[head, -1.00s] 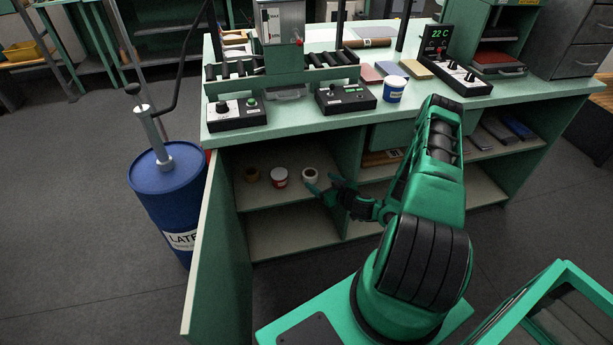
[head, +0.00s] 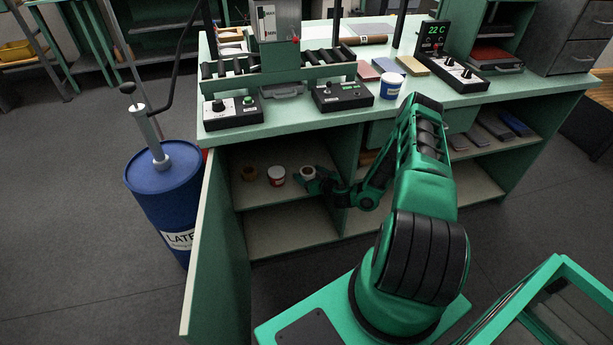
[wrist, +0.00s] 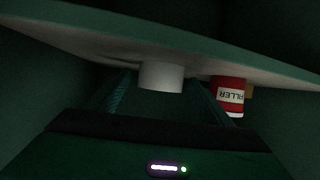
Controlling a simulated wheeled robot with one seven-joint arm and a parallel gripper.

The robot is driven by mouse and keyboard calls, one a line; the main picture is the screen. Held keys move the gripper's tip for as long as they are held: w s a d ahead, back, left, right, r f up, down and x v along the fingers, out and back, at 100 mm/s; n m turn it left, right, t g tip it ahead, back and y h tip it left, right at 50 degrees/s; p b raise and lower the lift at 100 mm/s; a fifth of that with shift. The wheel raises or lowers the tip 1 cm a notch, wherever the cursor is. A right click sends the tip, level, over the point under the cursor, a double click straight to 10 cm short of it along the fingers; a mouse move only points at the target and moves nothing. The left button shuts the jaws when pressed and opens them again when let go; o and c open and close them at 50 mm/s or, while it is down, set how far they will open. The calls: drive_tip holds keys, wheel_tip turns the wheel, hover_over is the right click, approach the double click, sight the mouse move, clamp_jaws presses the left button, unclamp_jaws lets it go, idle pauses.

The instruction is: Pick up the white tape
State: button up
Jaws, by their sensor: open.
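The white tape (head: 307,171) is a small roll on the upper shelf of the open cabinet, at the right end of a row of small items. My gripper (head: 311,181) reaches into the cabinet from the right, and its dark green fingers are at the tape, partly covering it. In the wrist view, which shows the shelf upside down, the white tape (wrist: 161,77) appears between the two fingertips of my open gripper (wrist: 162,86). I cannot tell whether either finger touches it. Its lower side in the head view is hidden by the gripper.
A red and white filler can (head: 277,176) stands just left of the tape, also in the wrist view (wrist: 229,96). A brown tape roll (head: 249,173) is farther left. The cabinet door (head: 203,262) is open at left, a divider (head: 347,170) at right. The lower shelf (head: 290,228) is bare.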

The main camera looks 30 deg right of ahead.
drive_tip(key=shift+x, duration=0.8)
drive_tip(key=shift+c, duration=0.3)
drive_tip(key=c, duration=1.1)
